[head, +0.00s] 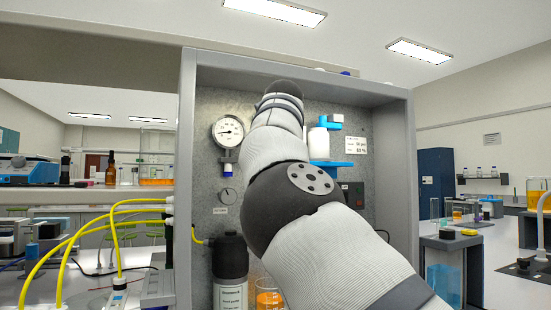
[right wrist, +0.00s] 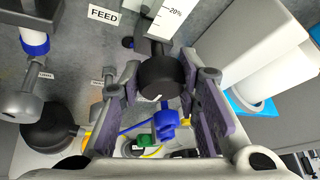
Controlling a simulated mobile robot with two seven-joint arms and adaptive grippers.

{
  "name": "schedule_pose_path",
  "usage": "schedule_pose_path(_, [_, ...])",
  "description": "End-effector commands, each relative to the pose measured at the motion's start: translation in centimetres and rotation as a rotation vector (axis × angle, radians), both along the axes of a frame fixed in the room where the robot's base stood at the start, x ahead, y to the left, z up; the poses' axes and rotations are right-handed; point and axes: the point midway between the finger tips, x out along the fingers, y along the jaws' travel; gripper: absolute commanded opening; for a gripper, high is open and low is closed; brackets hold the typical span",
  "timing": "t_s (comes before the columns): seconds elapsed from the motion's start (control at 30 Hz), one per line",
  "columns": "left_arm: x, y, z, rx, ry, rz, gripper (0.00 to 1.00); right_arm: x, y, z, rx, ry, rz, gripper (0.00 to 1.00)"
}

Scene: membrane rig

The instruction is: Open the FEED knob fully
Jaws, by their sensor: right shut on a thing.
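In the right wrist view, the FEED knob (right wrist: 163,78) is a black round knob on a short stem. My right gripper (right wrist: 158,88) has its two purple-padded fingers on either side of it, and it is shut on the knob. A white FEED label (right wrist: 103,15) is on the grey panel at upper left. A white scale (right wrist: 176,16) marked 20% stands beyond the knob. In the head view, my right arm reaches up across the panel and hides the knob and the gripper's fingers. My left gripper is in neither view.
Yellow tubes (head: 70,240) curve at left. The right wrist view shows a white cylinder (right wrist: 245,60) close beside the gripper.

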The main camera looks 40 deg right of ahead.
Motion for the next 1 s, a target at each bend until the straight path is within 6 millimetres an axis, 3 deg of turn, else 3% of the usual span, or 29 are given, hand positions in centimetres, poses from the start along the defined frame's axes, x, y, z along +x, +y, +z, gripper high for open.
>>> schedule_pose_path(0.33, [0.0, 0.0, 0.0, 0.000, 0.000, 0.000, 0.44, 0.0, -0.1, 0.1, -0.004, 0.000, -0.001, 0.02])
schedule_pose_path(0.37, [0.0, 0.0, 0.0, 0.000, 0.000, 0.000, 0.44, 0.0, -0.1, 0.1, -0.004, 0.000, -0.001, 0.35])
schedule_pose_path(0.43, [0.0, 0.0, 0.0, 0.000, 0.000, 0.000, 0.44, 0.0, -0.1, 0.1, -0.004, 0.000, -0.001, 0.50])
schedule_pose_path(0.77, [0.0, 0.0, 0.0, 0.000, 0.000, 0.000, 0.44, -0.3, 0.3, 0.3, -0.004, -0.002, 0.000, 0.50])
schedule_pose_path(1.0, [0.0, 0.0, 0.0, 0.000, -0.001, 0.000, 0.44, -4.6, 3.5, 2.5, -0.003, -0.006, 0.000, 0.50])
